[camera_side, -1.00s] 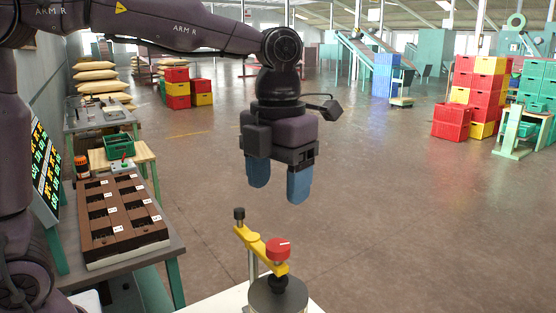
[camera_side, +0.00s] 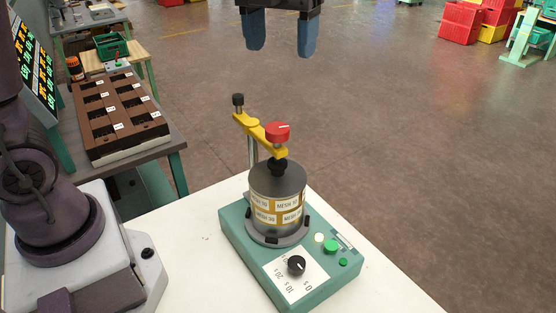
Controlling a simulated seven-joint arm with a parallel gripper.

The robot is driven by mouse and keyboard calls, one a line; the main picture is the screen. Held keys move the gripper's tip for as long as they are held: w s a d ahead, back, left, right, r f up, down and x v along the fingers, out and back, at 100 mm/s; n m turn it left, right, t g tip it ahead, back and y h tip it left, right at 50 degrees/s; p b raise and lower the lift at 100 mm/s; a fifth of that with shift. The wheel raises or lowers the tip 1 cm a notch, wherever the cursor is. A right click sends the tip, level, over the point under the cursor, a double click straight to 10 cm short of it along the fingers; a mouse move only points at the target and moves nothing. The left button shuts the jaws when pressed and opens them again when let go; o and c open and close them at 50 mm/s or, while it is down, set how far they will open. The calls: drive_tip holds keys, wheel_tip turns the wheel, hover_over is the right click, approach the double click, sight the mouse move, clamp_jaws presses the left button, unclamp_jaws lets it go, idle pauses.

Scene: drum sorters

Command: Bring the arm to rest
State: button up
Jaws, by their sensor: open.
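My gripper (camera_side: 281,38) hangs at the top edge of the side view, its two blue fingers apart with nothing between them. It is above the sorter machine and clear of it. The machine has a teal base (camera_side: 330,292) with a black dial (camera_side: 296,265) and green buttons (camera_side: 331,246). A stack of drums labelled MESH (camera_side: 277,212) stands upright on the base under a grey lid. A yellow clamp arm (camera_side: 252,125) with a red knob (camera_side: 277,131) reaches over the lid. Most of my arm is out of frame.
The machine stands on a white table (camera_side: 190,270). On the left, a bench carries a brown compartment tray (camera_side: 122,118) and a lit display panel (camera_side: 36,75). A green crate (camera_side: 112,46) sits behind it. Open floor lies to the right, with red crates (camera_side: 462,25) far off.

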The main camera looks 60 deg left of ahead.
drive_tip(key=s+a+f+n+t, duration=0.2)
drive_tip(key=s+a+n, duration=0.2)
drive_tip(key=n, duration=1.1)
drive_tip(key=s+a+f+n+t, duration=0.2)
drive_tip(key=s+n, duration=0.8)
drive_tip(key=n, duration=0.5)
drive_tip(key=a+t, duration=0.1)
drive_tip(key=a, duration=0.1)
drive_tip(key=shift+s+a+f, duration=0.25)
drive_tip(key=shift+s+a, duration=0.1)
drive_tip(key=shift+s, duration=0.05)
